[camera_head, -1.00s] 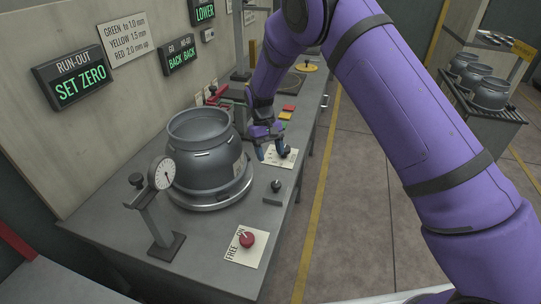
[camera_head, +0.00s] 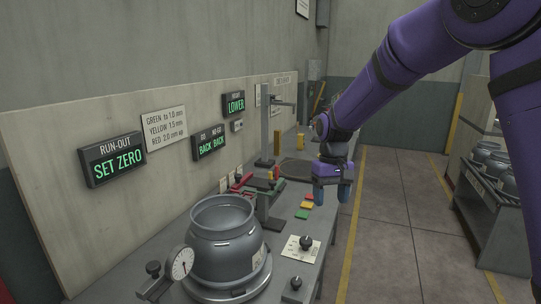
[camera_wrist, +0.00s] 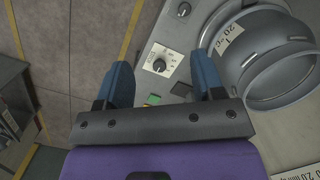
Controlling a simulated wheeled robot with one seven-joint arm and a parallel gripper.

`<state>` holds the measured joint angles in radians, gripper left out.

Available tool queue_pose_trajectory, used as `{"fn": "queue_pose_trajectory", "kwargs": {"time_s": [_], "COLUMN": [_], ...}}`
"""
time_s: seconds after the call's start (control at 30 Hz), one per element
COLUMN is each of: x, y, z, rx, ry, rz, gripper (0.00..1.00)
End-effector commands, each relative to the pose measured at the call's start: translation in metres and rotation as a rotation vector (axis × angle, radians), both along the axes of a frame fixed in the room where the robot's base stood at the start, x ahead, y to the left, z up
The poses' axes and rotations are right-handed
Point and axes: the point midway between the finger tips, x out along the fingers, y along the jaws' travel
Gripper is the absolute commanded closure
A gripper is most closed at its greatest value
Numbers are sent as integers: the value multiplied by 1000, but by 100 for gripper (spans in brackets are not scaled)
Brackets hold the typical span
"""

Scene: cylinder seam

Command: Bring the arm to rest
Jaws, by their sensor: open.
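My purple arm reaches in from the upper right in the head view. My gripper (camera_head: 332,193) hangs above the right edge of the bench (camera_head: 130,288), beyond the grey cylinder (camera_head: 222,248). Its two blue fingers (camera_wrist: 160,82) are spread apart in the wrist view with nothing between them but the bench surface beyond. The grey cylinder sits on a round turntable (camera_head: 232,292), with a dial gauge (camera_head: 181,263) at its left. It also shows in the wrist view (camera_wrist: 276,58). A black knob on a white plate (camera_head: 306,242) lies below the gripper, apart from it.
Red, yellow and green blocks (camera_head: 304,206) lie on the bench left of my gripper. A gauge stand (camera_head: 268,150) rises behind. Lit signs read SET ZERO (camera_head: 112,160), BACK BACK (camera_head: 210,142) and LOWER (camera_head: 236,104). A rack of cylinders (camera_head: 495,205) stands right. The floor between is clear.

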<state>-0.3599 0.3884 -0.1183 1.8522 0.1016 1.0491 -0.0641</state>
Motion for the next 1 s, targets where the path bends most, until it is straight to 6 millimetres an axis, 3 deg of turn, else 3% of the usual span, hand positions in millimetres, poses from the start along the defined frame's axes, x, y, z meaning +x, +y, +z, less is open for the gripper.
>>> {"fn": "queue_pose_trajectory", "kwargs": {"time_s": [0.03,0.2,0.5,0.7,1.0], "x": [-9,-41,-109,-160,-238], "y": [-9,-36,-79,-102,-129], "z": [18,60,118,143,159], "rx": [10,33,60,68,64], "ry": [-25,-96,-226,-315,-451], "rz": [-12,-47,-104,-143,-196], "gripper": [38,38,38,38,38]}}
